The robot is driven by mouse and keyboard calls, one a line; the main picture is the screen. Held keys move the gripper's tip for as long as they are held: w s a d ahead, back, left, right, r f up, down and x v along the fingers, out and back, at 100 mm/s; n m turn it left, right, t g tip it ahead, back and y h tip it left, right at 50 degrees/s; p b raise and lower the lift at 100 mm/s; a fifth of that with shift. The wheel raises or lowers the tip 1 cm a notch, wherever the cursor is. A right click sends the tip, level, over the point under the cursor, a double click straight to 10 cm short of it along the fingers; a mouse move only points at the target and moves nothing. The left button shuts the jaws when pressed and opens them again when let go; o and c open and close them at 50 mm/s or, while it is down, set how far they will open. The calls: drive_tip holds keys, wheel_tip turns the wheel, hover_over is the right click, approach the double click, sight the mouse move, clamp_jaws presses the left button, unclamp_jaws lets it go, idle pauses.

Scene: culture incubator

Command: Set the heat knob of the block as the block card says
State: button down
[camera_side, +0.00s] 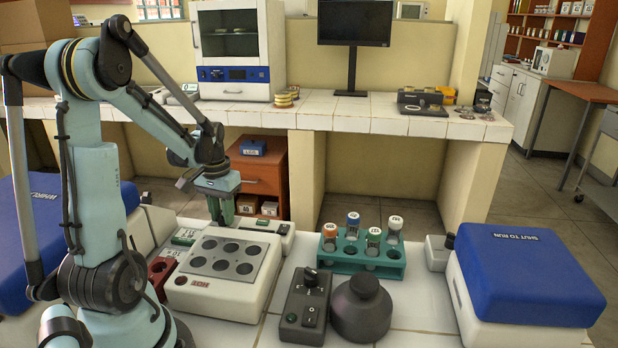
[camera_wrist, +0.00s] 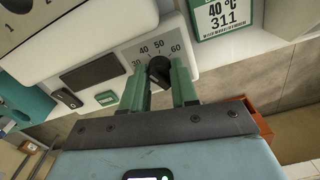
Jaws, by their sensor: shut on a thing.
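The white block (camera_side: 178,293), with a grey top plate of several dark wells, stands beside my arm in the side view. Its panel (camera_wrist: 122,57) shows in the wrist view with a heat dial marked 30, 40, 50 and 60. My gripper (camera_wrist: 160,78) is shut on the dark heat knob (camera_wrist: 158,67), one green finger on either side. Which mark the knob points to cannot be read clearly. The green-framed block card (camera_wrist: 222,17) reads 40 °C and 311. In the side view my gripper (camera_side: 221,213) is at the block's far edge, and its fingers hide the knob.
A teal rack (camera_side: 350,262) with several capped tubes stands right of the block. A dark control box (camera_side: 304,308) and a round dark pot (camera_side: 361,308) stand in front. A blue-lidded machine (camera_side: 525,275) is at right. The panel also carries a dark display (camera_wrist: 92,70) and a switch (camera_wrist: 66,98).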

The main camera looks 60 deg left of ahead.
drive_tip(key=shift+m, duration=0.5)
drive_tip(key=c, duration=0.9)
unclamp_jaws()
drive_tip(key=shift+o, duration=0.2)
wheel_tip(320, 180, up, 12)
drive_tip(key=shift+w+d, duration=0.1)
